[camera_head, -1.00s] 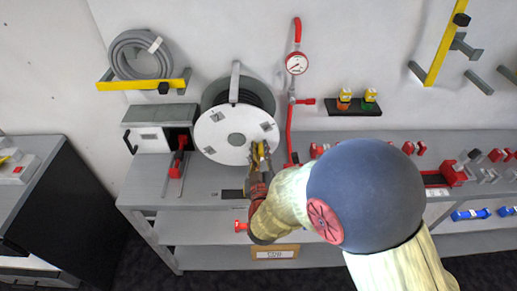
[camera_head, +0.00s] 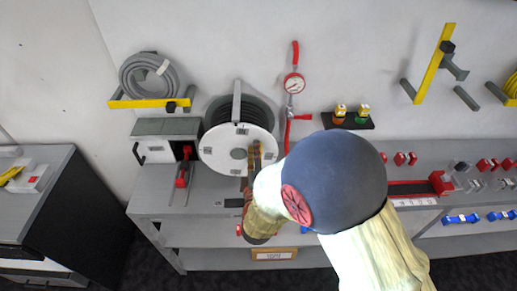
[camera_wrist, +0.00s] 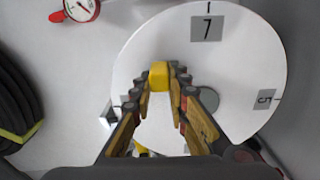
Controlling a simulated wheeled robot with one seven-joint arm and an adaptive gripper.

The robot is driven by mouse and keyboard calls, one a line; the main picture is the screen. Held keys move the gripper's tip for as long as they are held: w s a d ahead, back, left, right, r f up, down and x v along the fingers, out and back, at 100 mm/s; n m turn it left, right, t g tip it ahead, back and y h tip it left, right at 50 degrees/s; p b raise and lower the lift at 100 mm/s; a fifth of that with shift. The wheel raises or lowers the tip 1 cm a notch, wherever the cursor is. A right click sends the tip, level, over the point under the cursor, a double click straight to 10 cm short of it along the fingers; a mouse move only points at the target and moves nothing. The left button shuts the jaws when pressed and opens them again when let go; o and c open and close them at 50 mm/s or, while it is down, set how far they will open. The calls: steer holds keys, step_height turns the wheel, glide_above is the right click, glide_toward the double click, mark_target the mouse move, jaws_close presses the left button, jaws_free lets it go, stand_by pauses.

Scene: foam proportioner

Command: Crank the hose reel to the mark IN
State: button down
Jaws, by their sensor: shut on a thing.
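The hose reel (camera_head: 224,142) stands on the bench with a white round face and a dark hose wound behind it. In the wrist view the white face (camera_wrist: 240,60) carries small grey plates, one reading 7 at the top and another at the right that looks like a 5. No plate reading IN can be made out. My gripper (camera_wrist: 161,80) is shut on the yellow crank knob (camera_wrist: 159,72), in front of the face and left of its grey hub (camera_wrist: 207,98). In the head view my gripper (camera_head: 255,148) is at the right side of the face, partly hidden by my arm.
A grey box (camera_head: 160,138) with a red lever (camera_head: 182,175) stands left. A coiled grey hose (camera_head: 148,75) hangs above. Small red parts (camera_head: 400,159) lie on the right bench.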

steer(key=shift+a+r+n+p, duration=0.5)
steer(key=shift+n+p, duration=0.25)
steer(key=shift+n, duration=0.25)
steer(key=c, duration=1.7)
jaws_free()
steer(key=shift+a, duration=0.1)
steer(key=s, duration=1.2)
steer(key=shift+a, duration=0.15)
